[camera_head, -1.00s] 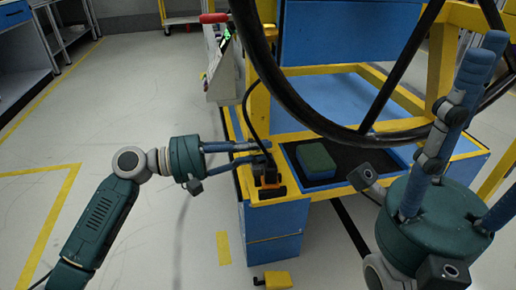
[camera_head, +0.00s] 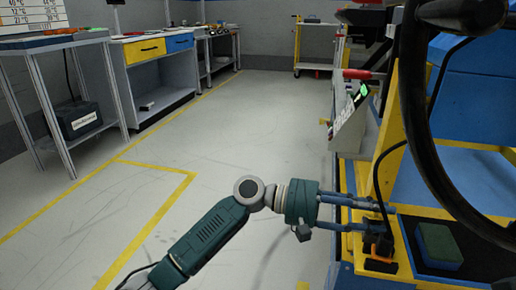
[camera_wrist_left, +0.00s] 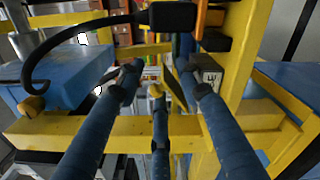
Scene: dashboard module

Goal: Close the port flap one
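A small black and orange port unit (camera_head: 380,254) with a black cable sits on the yellow frame at the right of the head view. In the left wrist view a black block (camera_wrist_left: 172,18) with a cable and orange edges shows at the top. I cannot tell which part is port flap one or how far it stands open. My left gripper (camera_head: 388,216) reaches in from the left, its blue fingers straight and apart beside the port unit. The left wrist view shows the fingers (camera_wrist_left: 158,80) spread with nothing between them. Contact cannot be told. My right gripper is out of view.
A black steering wheel (camera_head: 425,150) hangs over the module's right side. A green block (camera_head: 440,246) lies on a dark panel beside the port unit. A grey sloped panel box (camera_head: 350,122) stands behind. Open floor lies to the left, with workbenches (camera_head: 155,85) farther back.

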